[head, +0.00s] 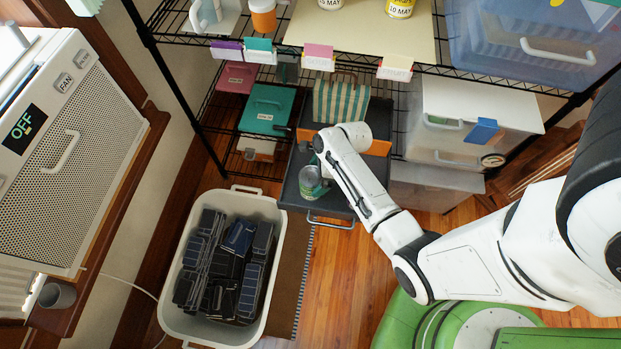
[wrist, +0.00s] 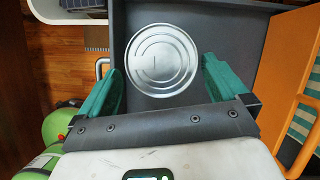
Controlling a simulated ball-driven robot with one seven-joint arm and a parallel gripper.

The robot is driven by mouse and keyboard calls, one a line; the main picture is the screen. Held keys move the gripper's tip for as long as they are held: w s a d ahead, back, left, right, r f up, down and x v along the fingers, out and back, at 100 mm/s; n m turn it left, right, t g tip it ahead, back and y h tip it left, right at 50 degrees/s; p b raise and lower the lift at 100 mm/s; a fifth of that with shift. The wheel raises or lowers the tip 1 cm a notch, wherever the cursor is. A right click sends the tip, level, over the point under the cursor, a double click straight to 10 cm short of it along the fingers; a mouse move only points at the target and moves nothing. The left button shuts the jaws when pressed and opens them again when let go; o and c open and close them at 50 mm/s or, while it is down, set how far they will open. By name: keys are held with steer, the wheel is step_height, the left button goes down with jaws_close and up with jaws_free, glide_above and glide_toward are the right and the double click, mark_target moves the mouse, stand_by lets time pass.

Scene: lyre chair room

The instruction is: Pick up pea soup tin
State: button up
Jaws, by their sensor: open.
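The tin (wrist: 162,60) shows from above in the wrist view as a round silver lid with ring ridges. In the head view the tin (head: 313,184) stands in a dark grey pull-out tray (head: 330,211), with a greenish label on its side; I cannot read it. My gripper (wrist: 163,82) is open above the tray, with one green finger on either side of the tin's near edge. The lid lies mostly beyond the fingertips in the picture. I cannot tell whether either finger touches it. In the head view my wrist partly hides the tray behind the tin.
A white bin (head: 178,318) of dark boxes stands left of the tray. A wire shelf (head: 430,68) with tins and tubs is above. A striped bag (head: 340,103) and orange panel (head: 378,143) are behind. Clear boxes (head: 455,150) stand right.

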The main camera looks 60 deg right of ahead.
steer(key=shift+b+x, duration=0.4)
steer(key=shift+x, duration=1.9)
steer(key=shift+w+d, duration=0.15)
steer(key=shift+c, duration=0.4)
steer(key=c, duration=1.2)
